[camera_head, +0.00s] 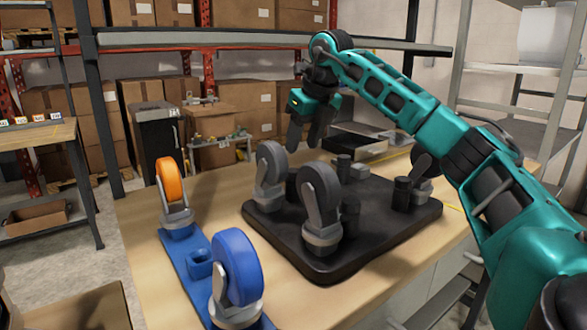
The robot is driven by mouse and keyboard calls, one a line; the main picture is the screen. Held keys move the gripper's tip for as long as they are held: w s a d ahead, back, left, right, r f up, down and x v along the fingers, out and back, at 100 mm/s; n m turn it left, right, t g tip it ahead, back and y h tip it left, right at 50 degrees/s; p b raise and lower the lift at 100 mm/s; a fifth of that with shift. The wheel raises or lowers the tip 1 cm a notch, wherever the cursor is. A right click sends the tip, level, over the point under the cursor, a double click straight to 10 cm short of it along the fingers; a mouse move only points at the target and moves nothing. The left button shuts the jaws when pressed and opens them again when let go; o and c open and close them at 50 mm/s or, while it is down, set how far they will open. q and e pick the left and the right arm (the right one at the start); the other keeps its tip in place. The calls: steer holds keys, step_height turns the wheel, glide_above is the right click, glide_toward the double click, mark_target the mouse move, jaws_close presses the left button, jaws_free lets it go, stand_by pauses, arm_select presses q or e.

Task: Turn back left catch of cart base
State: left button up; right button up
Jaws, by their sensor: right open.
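The cart base (375,245) is a dark plate with rounded corners lying on the wooden table. Grey caster wheels stand up on it: one at the front (320,195), one at the back left (271,168), and one at the right, partly behind my arm. Short black cylinders (402,193) stand beside the wheels. I cannot tell which part is the left catch; it may be hidden behind the casters. My right gripper (308,135) is open and empty, fingers pointing down, above the far side of the base. My left gripper is out of view.
A blue plate (183,258) left of the base carries an orange wheel (169,180) and a blue wheel (238,267). A shallow dark tray (357,140) lies behind the base. Shelves with cardboard boxes (250,100) stand behind. The wooden tabletop (140,225) is bare at the left edge.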

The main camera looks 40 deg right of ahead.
mark_target(294, 170)
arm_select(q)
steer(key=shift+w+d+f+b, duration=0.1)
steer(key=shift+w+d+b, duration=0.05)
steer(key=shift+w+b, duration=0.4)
arm_select(e)
steer(key=x, duration=0.7)
steer(key=shift+w+f, duration=0.15)
steer(key=shift+f, duration=0.2)
steer(key=shift+c, duration=0.3)
